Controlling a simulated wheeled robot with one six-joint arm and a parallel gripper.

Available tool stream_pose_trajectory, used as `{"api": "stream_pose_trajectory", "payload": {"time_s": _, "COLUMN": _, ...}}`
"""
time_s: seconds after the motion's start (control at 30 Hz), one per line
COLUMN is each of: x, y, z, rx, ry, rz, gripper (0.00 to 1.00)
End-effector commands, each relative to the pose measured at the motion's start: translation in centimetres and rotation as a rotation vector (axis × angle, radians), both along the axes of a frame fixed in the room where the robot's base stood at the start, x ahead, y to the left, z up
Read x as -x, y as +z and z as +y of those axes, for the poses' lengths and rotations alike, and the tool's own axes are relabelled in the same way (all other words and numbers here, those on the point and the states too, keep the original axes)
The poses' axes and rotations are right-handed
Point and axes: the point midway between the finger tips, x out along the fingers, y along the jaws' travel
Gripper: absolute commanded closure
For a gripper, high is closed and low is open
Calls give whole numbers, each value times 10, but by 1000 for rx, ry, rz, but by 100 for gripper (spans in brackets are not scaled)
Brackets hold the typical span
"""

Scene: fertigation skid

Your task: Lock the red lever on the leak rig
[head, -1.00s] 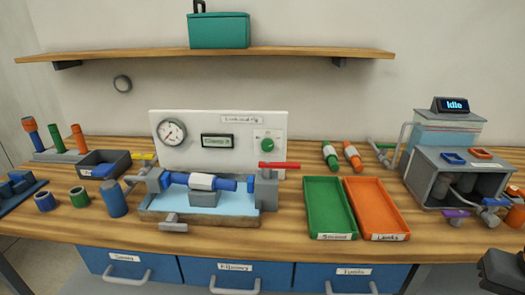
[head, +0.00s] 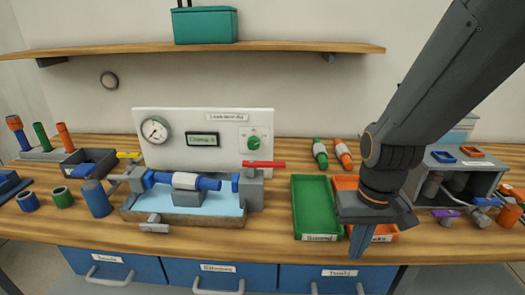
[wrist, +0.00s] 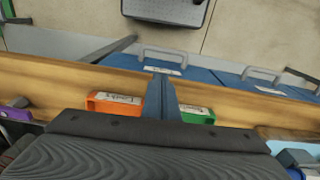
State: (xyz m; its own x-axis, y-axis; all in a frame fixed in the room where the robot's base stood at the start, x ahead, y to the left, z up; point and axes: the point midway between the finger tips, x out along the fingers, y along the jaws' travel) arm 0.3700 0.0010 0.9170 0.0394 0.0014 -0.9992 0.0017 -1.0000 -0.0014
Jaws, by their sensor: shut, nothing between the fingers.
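The red lever (head: 264,164) sits on top of the grey right-hand block of the leak rig (head: 203,140) and points right, roughly level. The rig has a white panel with a gauge (head: 155,130), a small display and a green knob. A blue and white pipe piece (head: 186,181) lies between the rig's end blocks, with a small gap at its right end. My gripper (head: 358,243) is shut and empty, pointing down over the front of the orange tray, right of the lever and apart from it. In the wrist view my shut fingers (wrist: 161,100) show between the orange and green trays.
The green tray (head: 297,222) and orange tray (head: 342,183) lie right of the rig. A yellow lever (head: 128,155) stands on the rig's left. Fittings (head: 320,153) lie behind the trays. A grey skid box (head: 440,158) stands at the right. A shelf (head: 200,48) hangs above.

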Motion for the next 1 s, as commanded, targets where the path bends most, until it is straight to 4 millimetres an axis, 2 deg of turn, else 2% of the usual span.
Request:
{"api": "stream_pose_trajectory", "payload": {"time_s": 0.17, "x": -1, "y": 0, "z": 0, "rx": 0, "ry": 0, "rz": -1, "gripper": 100}}
{"api": "stream_pose_trajectory", "payload": {"time_s": 0.27, "x": -16, "y": 10, "z": 6, "rx": 3, "ry": 4, "rz": -16, "gripper": 100}}
{"api": "stream_pose_trajectory", "payload": {"time_s": 0.37, "x": -55, "y": 36, "z": 26, "rx": 11, "ry": 11, "rz": -57, "gripper": 100}}
{"api": "stream_pose_trajectory", "payload": {"time_s": 0.5, "x": -127, "y": 94, "z": 73, "rx": 21, "ry": 7, "rz": -141, "gripper": 100}}
{"api": "stream_pose_trajectory", "payload": {"time_s": 0.6, "x": -169, "y": 137, "z": 111, "rx": 22, "ry": -4, "rz": -200, "gripper": 100}}
{"api": "stream_pose_trajectory", "payload": {"time_s": 0.7, "x": -198, "y": 173, "z": 145, "rx": 16, "ry": -18, "rz": -250, "gripper": 100}}
{"api": "stream_pose_trajectory", "payload": {"time_s": 0.83, "x": -216, "y": 201, "z": 172, "rx": 9, "ry": -33, "rz": -287, "gripper": 100}}
{"api": "stream_pose_trajectory", "payload": {"time_s": 1.0, "x": -221, "y": 208, "z": 178, "rx": 7, "ry": -41, "rz": -298, "gripper": 100}}
